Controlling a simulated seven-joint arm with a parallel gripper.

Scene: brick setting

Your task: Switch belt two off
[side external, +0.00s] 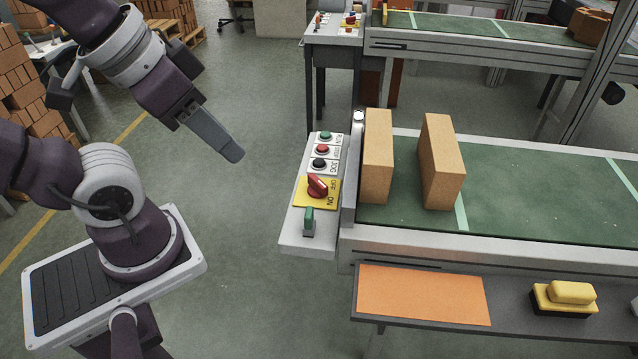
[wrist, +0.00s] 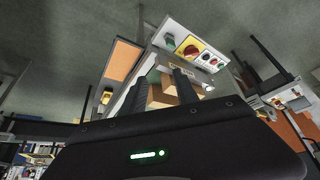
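The near control panel (side external: 290,234) stands at the left end of the near conveyor. Its red rotary switch (side external: 317,187) sits on a yellow plate (side external: 301,198) with a legible "ON"; I cannot tell which setting it points to. Green, red and black push buttons lie behind it, and a green lever (side external: 309,222) in front. The red switch also shows in the wrist view (wrist: 191,50). My gripper (side external: 232,153) is raised, left of the panel and apart from it. In the wrist view its two fingers (wrist: 165,82) are spread and empty. No belt number is legible.
Two brown boxes (side external: 377,157) (side external: 440,163) stand on the near green belt (side external: 530,190), close to the panel. A second conveyor (side external: 460,28) with its own panel (side external: 322,35) is behind. A shelf with an orange sheet (side external: 425,294) and yellow block (side external: 571,293) is in front.

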